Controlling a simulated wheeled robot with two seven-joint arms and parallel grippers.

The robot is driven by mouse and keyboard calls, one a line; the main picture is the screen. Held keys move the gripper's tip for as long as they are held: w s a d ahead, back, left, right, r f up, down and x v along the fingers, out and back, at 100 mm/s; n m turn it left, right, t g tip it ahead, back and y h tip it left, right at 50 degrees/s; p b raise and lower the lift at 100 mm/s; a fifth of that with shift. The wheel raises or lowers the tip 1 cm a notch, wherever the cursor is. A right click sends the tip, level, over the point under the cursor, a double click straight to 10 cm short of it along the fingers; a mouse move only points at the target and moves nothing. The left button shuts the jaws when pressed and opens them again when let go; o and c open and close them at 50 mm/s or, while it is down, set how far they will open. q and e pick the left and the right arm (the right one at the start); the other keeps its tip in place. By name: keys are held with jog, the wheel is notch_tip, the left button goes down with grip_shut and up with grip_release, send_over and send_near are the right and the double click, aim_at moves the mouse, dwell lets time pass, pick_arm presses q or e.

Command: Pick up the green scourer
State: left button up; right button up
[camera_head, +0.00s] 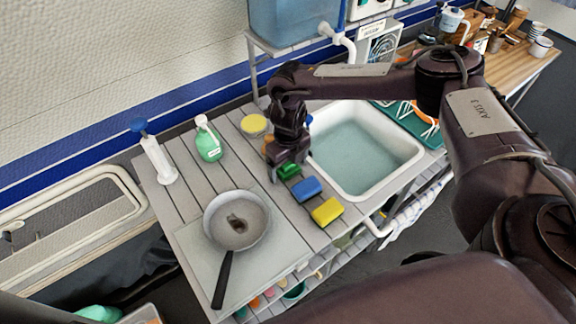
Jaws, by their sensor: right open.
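The green scourer (289,170) lies on the slatted counter just left of the sink, at the head of a short row of sponges. My right gripper (279,172) is right over it, pointing down, its fingers at the scourer's left side and partly covering it. The gripper is open. Whether its fingers touch the scourer cannot be told. My left gripper is not in view.
A blue sponge (306,189) and a yellow sponge (327,211) lie in front of the scourer. The white sink (407,165) is to the right. A frying pan (226,222), a green bottle (209,144), a white dispenser (158,160) and a round yellow item (254,125) stand to the left.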

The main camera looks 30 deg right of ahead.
jog(key=shift+c, duration=0.3)
jog(key=c, duration=1)
notch_tip(320, 180, up, 9)
jog(key=shift+b, duration=0.95)
notch_tip(320, 180, up, 11)
jog(key=p, duration=0.2)
jog(key=o, duration=0.4)
jog(key=c, duration=0.3)
